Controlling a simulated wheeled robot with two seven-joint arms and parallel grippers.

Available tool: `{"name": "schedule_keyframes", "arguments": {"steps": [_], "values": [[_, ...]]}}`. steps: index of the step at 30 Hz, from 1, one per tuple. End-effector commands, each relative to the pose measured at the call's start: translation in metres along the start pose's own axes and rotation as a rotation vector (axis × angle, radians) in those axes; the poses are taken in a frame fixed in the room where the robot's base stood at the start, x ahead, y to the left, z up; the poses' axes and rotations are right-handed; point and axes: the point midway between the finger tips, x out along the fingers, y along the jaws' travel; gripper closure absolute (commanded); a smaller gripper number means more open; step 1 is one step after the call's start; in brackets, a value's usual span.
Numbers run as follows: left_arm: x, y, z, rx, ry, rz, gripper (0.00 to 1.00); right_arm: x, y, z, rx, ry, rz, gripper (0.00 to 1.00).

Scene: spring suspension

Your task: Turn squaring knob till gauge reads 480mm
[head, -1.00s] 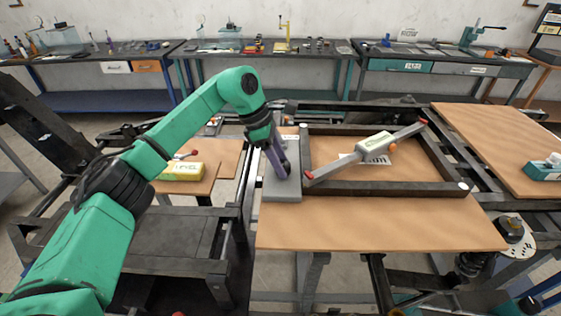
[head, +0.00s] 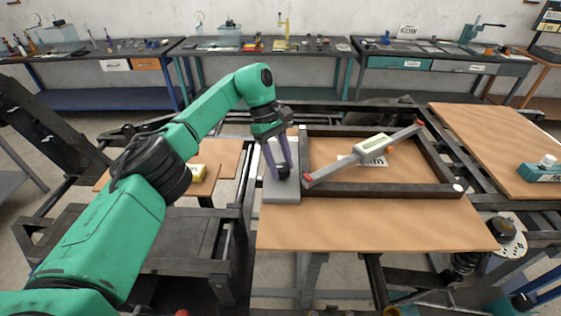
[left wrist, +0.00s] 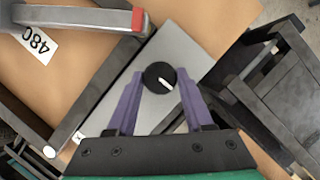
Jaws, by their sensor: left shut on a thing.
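The squaring knob (head: 283,170) is a small round black knob on a grey plate (head: 283,191) at the left side of a dark frame. It also shows in the left wrist view (left wrist: 159,77), with a white pointer line. My left gripper (head: 281,168) reaches down from above, its purple fingers shut on the knob from both sides. The gauge (head: 371,144) is a grey bar with red ends and a pale display, lying diagonally across the frame. Its reading is too small to make out. My right gripper is not in view.
The dark frame (head: 400,190) rests on a brown board (head: 380,228). A teal device (head: 541,170) stands on the right board. Workbenches with tools line the back wall.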

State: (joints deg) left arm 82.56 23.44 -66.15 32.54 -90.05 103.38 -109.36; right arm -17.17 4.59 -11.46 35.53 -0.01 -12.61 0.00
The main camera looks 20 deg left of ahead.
Motion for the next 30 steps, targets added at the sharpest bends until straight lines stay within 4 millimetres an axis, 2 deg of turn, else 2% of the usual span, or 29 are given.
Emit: {"name": "schedule_keyframes", "arguments": {"steps": [15,16,17,18,26,30], "values": [[-0.0007,0.0007,0.0003,0.02,0.0,-0.005,1.0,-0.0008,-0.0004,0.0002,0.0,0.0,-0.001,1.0],[-0.0007,0.0006,0.0003,0.02,0.0,-0.005,0.37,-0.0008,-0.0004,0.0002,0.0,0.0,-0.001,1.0],[-0.0006,0.0006,0.0003,0.02,0.0,-0.005,0.26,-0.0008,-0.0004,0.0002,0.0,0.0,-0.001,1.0],[-0.0006,0.0006,0.0003,0.02,0.0,-0.006,0.18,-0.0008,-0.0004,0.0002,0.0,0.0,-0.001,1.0],[-0.0003,0.0003,0.0002,0.019,0.0,-0.007,0.18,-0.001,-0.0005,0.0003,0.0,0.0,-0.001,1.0],[-0.0098,0.0017,0.0092,0.021,0.001,-0.006,0.18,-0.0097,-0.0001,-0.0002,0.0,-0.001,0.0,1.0]]}}
